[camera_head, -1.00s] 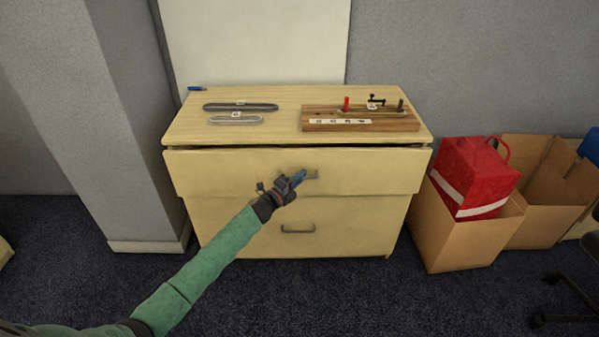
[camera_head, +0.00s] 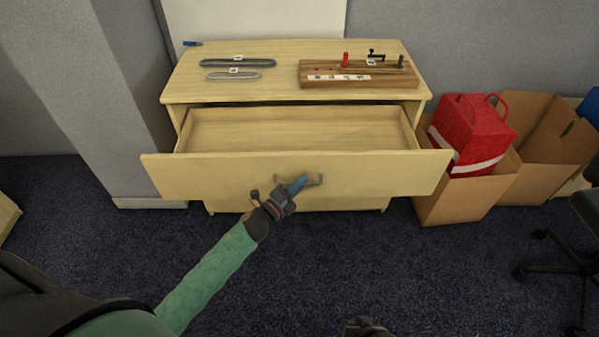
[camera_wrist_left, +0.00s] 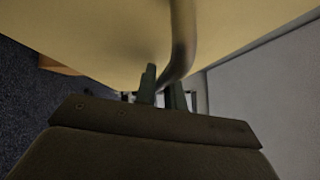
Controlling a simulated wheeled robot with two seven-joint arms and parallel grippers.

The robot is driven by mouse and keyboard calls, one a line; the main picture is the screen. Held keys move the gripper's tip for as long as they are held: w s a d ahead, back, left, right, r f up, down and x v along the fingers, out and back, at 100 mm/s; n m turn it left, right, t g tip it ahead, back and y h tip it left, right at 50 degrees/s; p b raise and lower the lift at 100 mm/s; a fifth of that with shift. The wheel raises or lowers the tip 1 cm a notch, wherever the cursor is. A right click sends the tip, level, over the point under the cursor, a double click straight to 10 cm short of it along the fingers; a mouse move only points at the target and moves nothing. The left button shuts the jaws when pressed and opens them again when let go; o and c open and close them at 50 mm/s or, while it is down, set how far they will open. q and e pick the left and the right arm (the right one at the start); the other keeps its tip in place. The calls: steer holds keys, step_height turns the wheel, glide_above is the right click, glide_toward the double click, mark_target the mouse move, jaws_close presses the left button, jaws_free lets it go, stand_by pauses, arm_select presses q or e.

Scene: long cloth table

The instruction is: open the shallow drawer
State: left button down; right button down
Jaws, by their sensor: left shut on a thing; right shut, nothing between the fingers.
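The shallow drawer (camera_head: 230,176) is the upper drawer of a pale wood cabinet. It stands well out from the cabinet, and its empty inside shows. My left gripper (camera_head: 299,184) is shut on the metal handle (camera_head: 318,180) at the middle of the drawer front. In the left wrist view, the gripper's fingers (camera_wrist_left: 162,88) are on either side of the curved handle (camera_wrist_left: 184,40). My right gripper (camera_head: 366,327) shows only in part at the bottom edge, shut and empty, away from the drawer.
On the cabinet top (camera_head: 290,60) lie two belt loops (camera_head: 238,62), a wooden board with pegs (camera_head: 350,80) and a small blue item (camera_head: 192,43). Cardboard boxes (camera_head: 455,208), one holding a red bag (camera_head: 470,130), stand right. A wall column (camera_head: 100,90) stands left.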

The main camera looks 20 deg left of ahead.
arm_select(q)
steer(key=shift+s+d, duration=0.1)
steer(key=shift+s, duration=0.3)
arm_select(e)
steer(key=shift+r, duration=0.15)
arm_select(q)
steer(key=c, duration=1.5)
jaws_free()
